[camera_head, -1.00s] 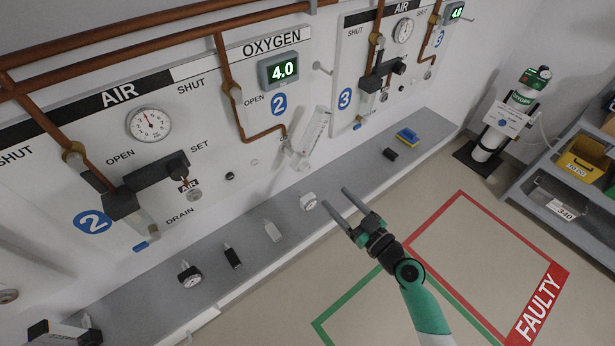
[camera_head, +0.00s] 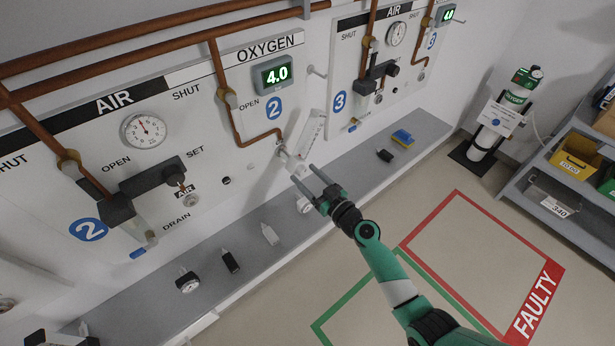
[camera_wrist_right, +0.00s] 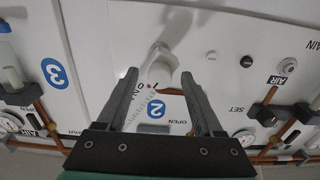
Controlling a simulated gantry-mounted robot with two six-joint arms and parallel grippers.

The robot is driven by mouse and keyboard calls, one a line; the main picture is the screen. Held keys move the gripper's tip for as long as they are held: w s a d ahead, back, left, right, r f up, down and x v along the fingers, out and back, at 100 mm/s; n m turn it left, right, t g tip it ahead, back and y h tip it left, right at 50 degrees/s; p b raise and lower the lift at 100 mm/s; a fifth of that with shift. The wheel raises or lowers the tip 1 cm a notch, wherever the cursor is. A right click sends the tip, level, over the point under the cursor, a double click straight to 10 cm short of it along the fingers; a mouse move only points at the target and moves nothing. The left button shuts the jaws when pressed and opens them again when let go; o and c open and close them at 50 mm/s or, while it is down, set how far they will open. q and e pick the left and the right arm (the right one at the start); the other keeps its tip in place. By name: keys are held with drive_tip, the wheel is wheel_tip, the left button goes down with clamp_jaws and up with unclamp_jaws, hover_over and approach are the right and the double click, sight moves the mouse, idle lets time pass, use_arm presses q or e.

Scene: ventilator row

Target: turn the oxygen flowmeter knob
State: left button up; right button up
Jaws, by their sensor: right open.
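The oxygen flowmeter (camera_head: 313,130) is a pale upright tube on the wall panel, just right of the blue 2 under the OXYGEN label. Its whitish knob (camera_head: 294,163) is at its lower end, partly hidden near the fingertips. My right gripper (camera_head: 304,173) is open, with its fingertips just in front of and below the knob. In the right wrist view, the picture is upside down and the knob (camera_wrist_right: 162,58) and flowmeter tube (camera_wrist_right: 148,100) lie between the two open fingers (camera_wrist_right: 159,75). I cannot tell whether either finger touches the knob. My left gripper is not in view.
A copper pipe (camera_head: 232,120) runs left of the flowmeter. The floor in front is open.

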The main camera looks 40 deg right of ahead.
clamp_jaws()
drive_tip(key=shift+m, duration=0.4)
drive_tip(key=m+b, duration=0.1)
drive_tip(key=m, duration=0.2)
drive_tip(key=shift+m, duration=0.4)
drive_tip(key=m, duration=1.1)
drive_tip(key=shift+a+r, duration=0.1)
drive_tip(key=m, duration=0.5)
drive_tip(key=shift+m+p, duration=0.3)
drive_tip(key=shift+p, duration=0.05)
